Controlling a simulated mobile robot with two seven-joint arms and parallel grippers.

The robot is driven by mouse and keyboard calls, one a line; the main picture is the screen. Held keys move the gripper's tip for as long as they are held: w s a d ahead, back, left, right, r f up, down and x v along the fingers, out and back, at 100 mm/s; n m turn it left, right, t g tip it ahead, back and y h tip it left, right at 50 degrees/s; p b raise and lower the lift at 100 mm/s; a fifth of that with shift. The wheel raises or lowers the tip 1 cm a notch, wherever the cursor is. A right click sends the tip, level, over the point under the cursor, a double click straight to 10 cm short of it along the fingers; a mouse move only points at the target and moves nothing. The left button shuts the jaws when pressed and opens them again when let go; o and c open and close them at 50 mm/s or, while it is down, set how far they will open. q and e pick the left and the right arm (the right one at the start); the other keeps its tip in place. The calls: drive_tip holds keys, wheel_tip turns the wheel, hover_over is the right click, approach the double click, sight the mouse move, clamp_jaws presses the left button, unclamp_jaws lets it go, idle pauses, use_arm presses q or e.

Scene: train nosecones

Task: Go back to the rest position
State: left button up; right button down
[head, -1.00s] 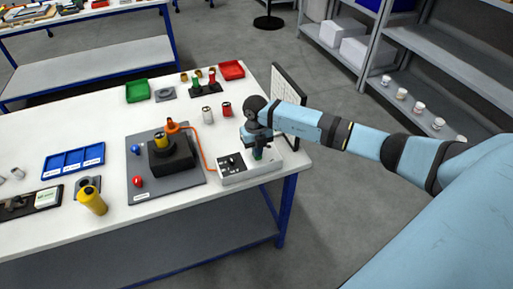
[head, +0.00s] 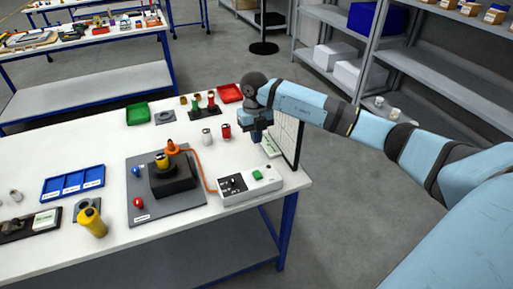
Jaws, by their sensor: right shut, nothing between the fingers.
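My right arm (head: 380,130) comes in from the right side of the head view. Its gripper (head: 257,137) points down above the white table (head: 110,150), behind the grey control box (head: 250,188) with the green button (head: 257,174). The gripper is shut with nothing in it and is apart from the box. My left arm and gripper are not in view.
A grey plate with a black fixture (head: 172,180) and an orange cable lies left of the box. Red (head: 226,131) and white cylinders stand nearby. Shelves (head: 420,75) stand behind the arm.

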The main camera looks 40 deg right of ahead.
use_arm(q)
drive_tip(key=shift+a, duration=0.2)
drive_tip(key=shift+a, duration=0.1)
